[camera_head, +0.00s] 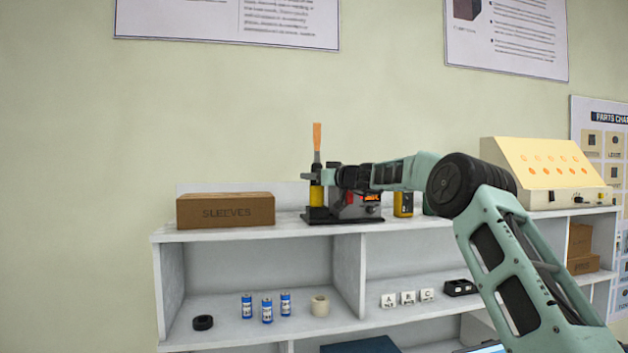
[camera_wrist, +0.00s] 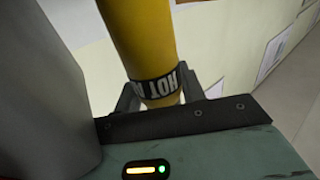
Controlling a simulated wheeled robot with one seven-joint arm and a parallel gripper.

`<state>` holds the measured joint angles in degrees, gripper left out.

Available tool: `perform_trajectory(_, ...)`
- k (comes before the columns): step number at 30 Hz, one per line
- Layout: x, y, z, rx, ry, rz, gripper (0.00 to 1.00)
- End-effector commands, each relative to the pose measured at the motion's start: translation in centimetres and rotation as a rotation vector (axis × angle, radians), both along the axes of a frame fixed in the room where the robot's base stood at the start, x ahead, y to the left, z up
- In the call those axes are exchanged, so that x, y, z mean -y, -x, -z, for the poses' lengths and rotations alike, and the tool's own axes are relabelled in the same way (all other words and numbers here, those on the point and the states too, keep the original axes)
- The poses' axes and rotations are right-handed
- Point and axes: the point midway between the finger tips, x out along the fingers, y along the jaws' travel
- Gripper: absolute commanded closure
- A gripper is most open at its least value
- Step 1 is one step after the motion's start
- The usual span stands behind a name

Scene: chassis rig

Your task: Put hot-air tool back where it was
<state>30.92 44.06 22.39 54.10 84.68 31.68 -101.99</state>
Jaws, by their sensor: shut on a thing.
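The hot-air tool (camera_head: 316,196) is a yellow upright cylinder in the head view, at the left part of a black-based station (camera_head: 350,212) on the shelf top. In the wrist view the tool (camera_wrist: 142,40) has a black band with white lettering that starts "HOT". My gripper (camera_head: 326,178) reaches in from the right and is shut on the tool. In the wrist view my gripper (camera_wrist: 155,95) has one finger on each side of the banded part. The tool's lower end is close to the station's base; I cannot tell whether it is seated. A grey shaft with an orange top (camera_head: 317,138) rises above it.
A brown SLEEVES box (camera_head: 225,210) stands left of the station. A yellow device (camera_head: 403,204) is just right of it, under my arm. A cream sloped panel (camera_head: 545,170) stands farther right. Batteries (camera_head: 267,310) and lettered blocks (camera_head: 408,298) are on the lower shelf.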

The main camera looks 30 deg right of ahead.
Motion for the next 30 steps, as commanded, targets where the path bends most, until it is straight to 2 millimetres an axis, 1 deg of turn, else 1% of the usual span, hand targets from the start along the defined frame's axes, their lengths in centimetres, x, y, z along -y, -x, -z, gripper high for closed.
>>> perform_trajectory(1,0.0,-0.1,1.1,-0.012,-0.004,-0.001,1.0)
perform_trajectory(7,0.0,-0.2,1.8,-0.018,-0.006,-0.002,1.0)
perform_trajectory(11,0.0,-0.2,1.8,-0.019,-0.006,-0.001,1.0)
perform_trajectory(12,0.1,-0.2,2.0,-0.022,-0.006,-0.001,0.49)
perform_trajectory(13,0.1,-0.2,2.0,-0.022,-0.006,-0.001,0.41)
perform_trajectory(14,0.1,-0.2,2.0,-0.022,-0.006,-0.001,0.39)
perform_trajectory(23,0.1,-0.2,1.9,-0.023,-0.006,0.0,0.39)
perform_trajectory(30,0.1,-0.2,0.8,-0.023,-0.006,0.0,0.39)
